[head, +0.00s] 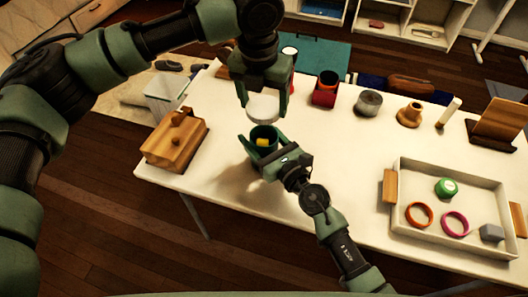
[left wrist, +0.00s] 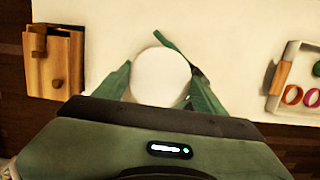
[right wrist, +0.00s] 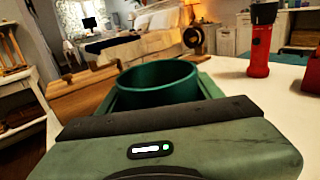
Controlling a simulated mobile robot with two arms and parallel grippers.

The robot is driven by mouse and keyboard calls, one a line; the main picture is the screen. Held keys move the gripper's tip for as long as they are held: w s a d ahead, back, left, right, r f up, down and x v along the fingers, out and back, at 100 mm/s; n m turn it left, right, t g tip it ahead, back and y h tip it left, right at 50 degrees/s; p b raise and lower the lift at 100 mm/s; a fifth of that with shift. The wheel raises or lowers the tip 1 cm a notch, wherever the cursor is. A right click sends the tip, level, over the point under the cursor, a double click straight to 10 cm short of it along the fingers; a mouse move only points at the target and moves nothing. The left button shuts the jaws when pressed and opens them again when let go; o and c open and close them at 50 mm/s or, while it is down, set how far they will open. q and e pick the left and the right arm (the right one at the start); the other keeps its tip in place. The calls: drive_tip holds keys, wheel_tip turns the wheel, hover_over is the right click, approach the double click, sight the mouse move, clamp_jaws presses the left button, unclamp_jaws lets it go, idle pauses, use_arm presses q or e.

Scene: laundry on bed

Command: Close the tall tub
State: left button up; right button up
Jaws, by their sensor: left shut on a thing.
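The tall tub (head: 264,132) is dark green and round, with its top open and a yellow thing (head: 263,143) inside. It stands upright near the table's front edge. My right gripper (head: 266,148) is shut on the tub from the front, a finger on each side; the tub's rim (right wrist: 158,80) shows between the fingers in the right wrist view. My left gripper (head: 264,100) is shut on a round white lid (head: 263,109), held above the tub and apart from it. In the left wrist view the lid (left wrist: 160,78) hides the tub.
A wooden box (head: 175,142) stands to the left on the white table (head: 335,155). A tray (head: 400,222) with rings and small things is at the right. A red flashlight (right wrist: 261,45), a red container (head: 325,92) and a grey tin (head: 368,103) stand farther back.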

sight(264, 149)
clamp_jaws()
use_arm(q)
drive_tip(key=shift+f, duration=2.5)
drive_tip(key=shift+f, duration=0.9)
drive_tip(key=shift+f, duration=0.55)
